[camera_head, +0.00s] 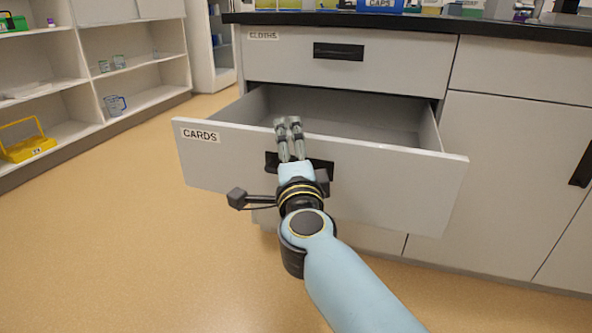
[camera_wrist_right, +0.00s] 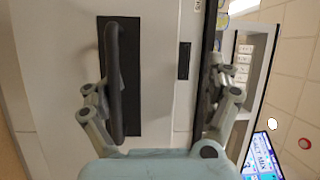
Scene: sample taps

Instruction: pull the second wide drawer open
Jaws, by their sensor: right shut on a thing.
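The second wide drawer (camera_head: 375,190), a light grey front labelled CARDS, stands pulled out well from the cabinet, and its empty-looking grey inside shows behind the front. Its black handle (camera_head: 321,169) is at the middle of the front, partly covered by my right gripper. My right gripper (camera_head: 289,140) is at this handle, shut on it; its grey fingers appear in front of the drawer front. In the right wrist view the black handle bar (camera_wrist_right: 114,80) lies beside one finger; exact contact is hard to see. My left gripper is not in view.
Above is the closed top drawer (camera_head: 400,60) labelled CLOTHS, under a black countertop (camera_head: 430,24) with items. Cabinet doors (camera_head: 510,180) stand to the right. The floor (camera_head: 120,240) is clear at the left.

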